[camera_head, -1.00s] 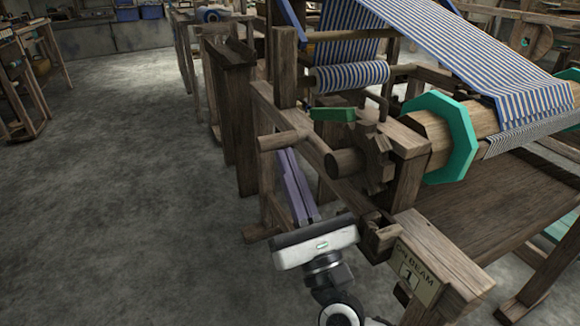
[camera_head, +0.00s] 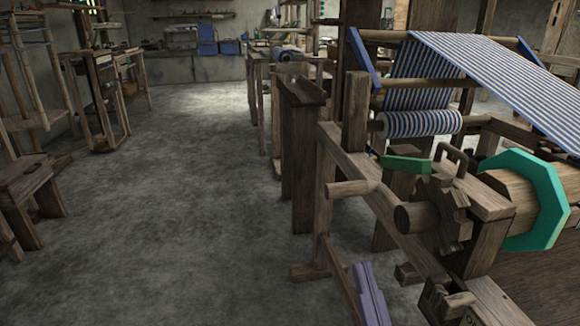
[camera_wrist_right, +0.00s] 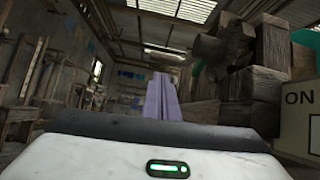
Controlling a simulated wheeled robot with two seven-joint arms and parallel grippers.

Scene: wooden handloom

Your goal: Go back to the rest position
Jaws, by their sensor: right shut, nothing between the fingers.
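My right gripper (camera_head: 371,290) shows its purple fingers at the bottom edge of the head view, right of centre. The fingers lie together with nothing between them. They are beside the lower front of the wooden handloom (camera_head: 385,215), apart from its ratchet wheel (camera_head: 447,212) and green pawl (camera_head: 406,164). In the right wrist view the fingers (camera_wrist_right: 161,98) point up and away, closed, with loom timber to their right. The gripper's body is below the head view's edge. My left gripper is in neither view.
Striped blue-and-white cloth (camera_head: 500,75) runs over the loom at right, above a teal octagonal beam end (camera_head: 535,200). A wooden stool (camera_head: 25,185) and frames stand at far left. The grey floor (camera_head: 190,220) between is clear. A sign (camera_wrist_right: 300,115) shows in the wrist view.

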